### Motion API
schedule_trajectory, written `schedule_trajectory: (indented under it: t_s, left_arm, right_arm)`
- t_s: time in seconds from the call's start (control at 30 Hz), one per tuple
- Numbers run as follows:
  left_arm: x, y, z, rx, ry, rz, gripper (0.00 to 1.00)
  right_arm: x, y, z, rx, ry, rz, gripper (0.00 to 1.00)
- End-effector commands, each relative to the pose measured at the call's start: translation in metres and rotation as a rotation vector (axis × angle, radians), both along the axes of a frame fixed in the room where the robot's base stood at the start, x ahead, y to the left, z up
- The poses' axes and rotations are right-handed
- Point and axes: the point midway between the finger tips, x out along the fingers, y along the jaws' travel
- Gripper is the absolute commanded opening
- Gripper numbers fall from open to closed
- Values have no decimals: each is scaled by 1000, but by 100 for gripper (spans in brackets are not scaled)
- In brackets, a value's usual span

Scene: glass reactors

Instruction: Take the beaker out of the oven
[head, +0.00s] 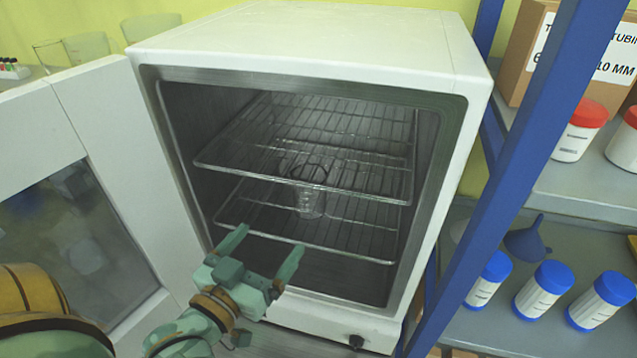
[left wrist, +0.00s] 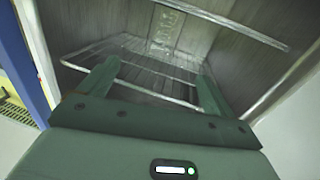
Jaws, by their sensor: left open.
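The beaker (head: 311,201) is a small clear glass standing on the lower wire rack (head: 345,248) inside the white oven (head: 300,35). The upper rack (head: 375,190) partly covers it in the head view. In the left wrist view, the faint glass shape of the beaker (left wrist: 164,35) shows ahead, between and beyond the fingers. The oven door (head: 115,130) is swung open to the left. My left gripper (head: 268,248) is open and empty at the oven mouth, in front of the lower rack and short of the beaker. It also shows in the left wrist view (left wrist: 155,85). My right gripper is not in view.
A blue shelf post (head: 540,130) stands close to the right of the oven. Shelves hold red-capped jars (head: 580,130), blue-capped bottles (head: 542,290), a blue funnel (head: 527,238) and a cardboard box (head: 560,65). Glassware (head: 88,46) stands behind the open door.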

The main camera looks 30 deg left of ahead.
Motion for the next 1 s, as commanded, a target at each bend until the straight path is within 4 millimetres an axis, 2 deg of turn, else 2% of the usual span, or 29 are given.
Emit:
schedule_trajectory:
  t_s: [0.13,0.3,0.4,0.67,0.83,1.0]
  left_arm:
    - [31,2,3,-2,-7,0,90]
    - [73,5,3,-2,-5,0,90]
    - [91,6,2,-1,-3,0,90]
    - [115,9,1,0,-2,0,90]
    - [143,15,1,0,-2,0,90]
    - [156,16,-1,0,-1,1,90]
  right_arm:
    - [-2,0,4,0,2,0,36]
    - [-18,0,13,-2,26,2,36]
    - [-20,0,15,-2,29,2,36]
    - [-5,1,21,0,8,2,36]
    - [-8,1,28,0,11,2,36]
    - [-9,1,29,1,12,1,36]
